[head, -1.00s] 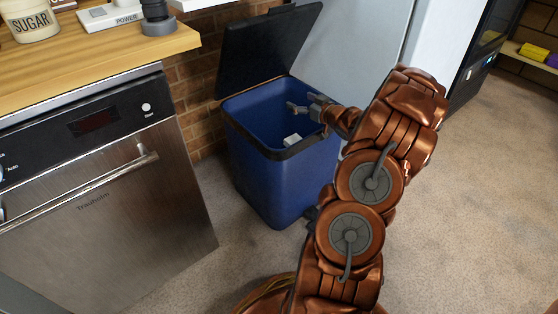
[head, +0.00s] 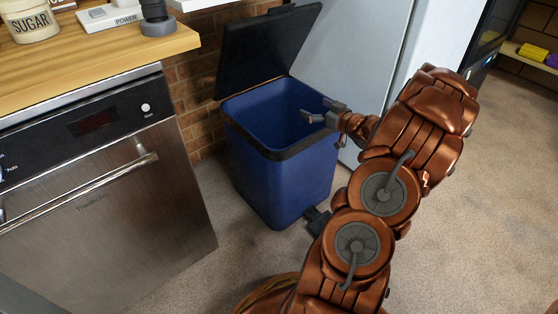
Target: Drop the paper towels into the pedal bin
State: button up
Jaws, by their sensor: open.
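The blue pedal bin (head: 285,185) stands on the floor with its black lid (head: 265,50) raised. A dark pedal (head: 317,221) sticks out at its base. My gripper (head: 308,114) is open and empty, over the right side of the bin's mouth. No paper towels show in the current view. The lower inside of the bin is hidden behind its front rim.
A steel dishwasher (head: 90,190) under a wooden counter (head: 90,50) stands to the left. A sugar jar (head: 30,22) is on the counter. A grey-blue fridge (head: 350,50) stands behind the bin. The carpet (head: 490,200) at right is clear.

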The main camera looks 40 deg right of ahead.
jog(key=shift+s+a+r, duration=0.1)
jog(key=shift+s+r, duration=0.1)
jog(key=shift+s, duration=1.1)
jog(key=shift+s+r, duration=0.15)
jog(key=shift+s, duration=1.1)
